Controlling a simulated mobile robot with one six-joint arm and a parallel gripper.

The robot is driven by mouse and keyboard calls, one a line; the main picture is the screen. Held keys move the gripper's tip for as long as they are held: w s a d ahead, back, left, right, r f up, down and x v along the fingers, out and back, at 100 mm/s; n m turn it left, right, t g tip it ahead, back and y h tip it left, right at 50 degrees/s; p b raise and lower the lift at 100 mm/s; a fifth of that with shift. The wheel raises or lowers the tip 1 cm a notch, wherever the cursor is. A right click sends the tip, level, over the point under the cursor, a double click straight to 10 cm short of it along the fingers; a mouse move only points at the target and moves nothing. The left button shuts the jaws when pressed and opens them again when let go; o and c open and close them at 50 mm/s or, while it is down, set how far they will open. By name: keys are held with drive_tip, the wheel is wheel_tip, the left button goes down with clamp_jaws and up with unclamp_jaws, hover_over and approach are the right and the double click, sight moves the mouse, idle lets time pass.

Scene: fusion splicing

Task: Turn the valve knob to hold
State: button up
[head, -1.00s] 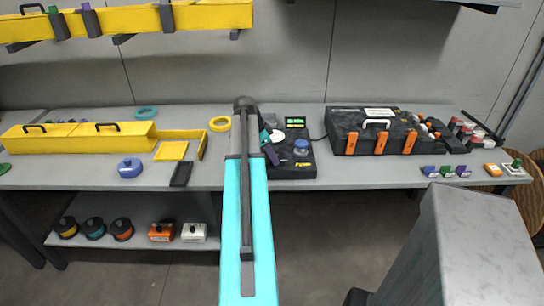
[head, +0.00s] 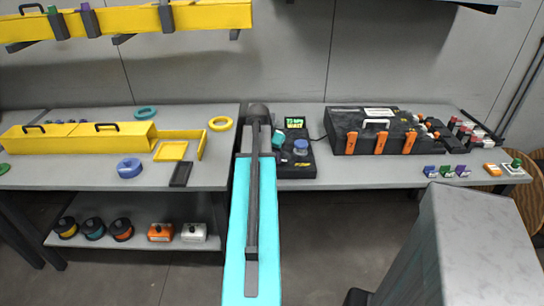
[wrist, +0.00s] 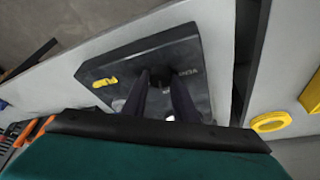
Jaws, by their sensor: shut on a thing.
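The valve knob (wrist: 160,77) is a small dark knob on a dark panel in the wrist view, largely covered by my fingers.
A large black case (head: 340,132) with orange latches is further right. A yellow ring (head: 220,123) and blue round container (head: 130,168) lie left. Bench between unit and case is fairly clear.

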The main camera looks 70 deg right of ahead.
drive_tip(key=shift+s+n+t, duration=0.1)
drive_tip(key=shift+n+t, duration=0.4)
drive_tip(key=shift+n, duration=0.7)
drive_tip(key=o, duration=1)
drive_tip(key=shift+o, duration=0.2)
drive_tip(key=shift+r, duration=0.1)
drive_tip(key=b+v, duration=0.1)
drive_tip(key=v, duration=1.2)
drive_tip(key=shift+r, duration=0.3)
drive_tip(key=shift+s, duration=0.1)
